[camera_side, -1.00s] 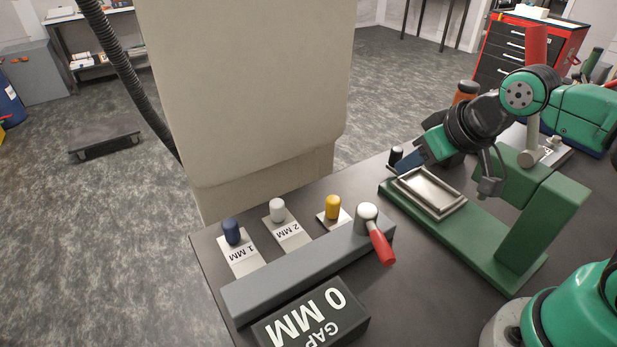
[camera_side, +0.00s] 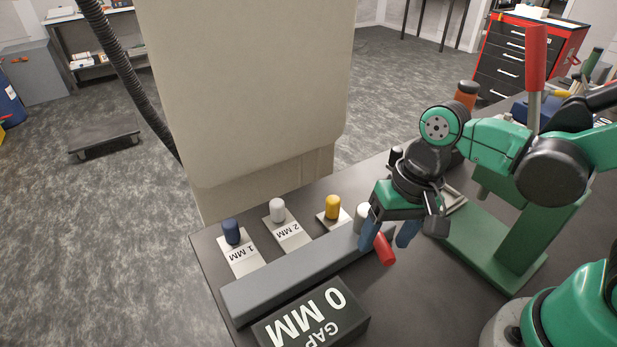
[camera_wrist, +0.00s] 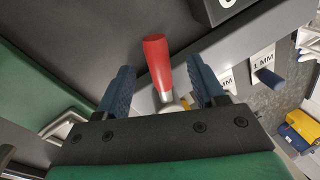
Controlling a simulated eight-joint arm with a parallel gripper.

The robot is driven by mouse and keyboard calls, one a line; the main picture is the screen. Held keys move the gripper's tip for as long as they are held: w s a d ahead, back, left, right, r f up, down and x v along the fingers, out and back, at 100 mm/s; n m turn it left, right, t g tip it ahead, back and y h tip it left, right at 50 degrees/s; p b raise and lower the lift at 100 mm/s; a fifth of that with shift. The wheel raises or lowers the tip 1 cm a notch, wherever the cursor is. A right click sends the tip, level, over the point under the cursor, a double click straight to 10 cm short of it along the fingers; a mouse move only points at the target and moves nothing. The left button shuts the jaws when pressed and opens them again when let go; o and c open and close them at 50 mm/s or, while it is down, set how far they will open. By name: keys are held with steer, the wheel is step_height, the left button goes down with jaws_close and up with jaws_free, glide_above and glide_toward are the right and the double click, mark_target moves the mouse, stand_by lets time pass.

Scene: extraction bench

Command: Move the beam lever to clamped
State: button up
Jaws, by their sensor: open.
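The beam lever's red handle (camera_side: 385,250) sticks out toward the front from a pale round hub (camera_side: 362,213) at the right end of the grey beam (camera_side: 290,275). My gripper (camera_side: 388,238) is open above the lever, pointing down, with one blue finger on each side of the handle. In the wrist view the red handle (camera_wrist: 157,60) lies between the two open fingers (camera_wrist: 160,66), with a visible gap on both sides. The hub is partly hidden by my gripper in both views.
Plates with blue (camera_side: 232,232), white (camera_side: 277,210) and yellow (camera_side: 333,207) knobs stand behind the beam. A dark "GAP 0 MM" block (camera_side: 312,318) sits in front. A green press frame (camera_side: 500,250) with a tall red-handled lever (camera_side: 536,60) stands right.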

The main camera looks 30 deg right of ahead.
steer(key=shift+f, duration=0.3)
jaws_close()
stand_by(1.4)
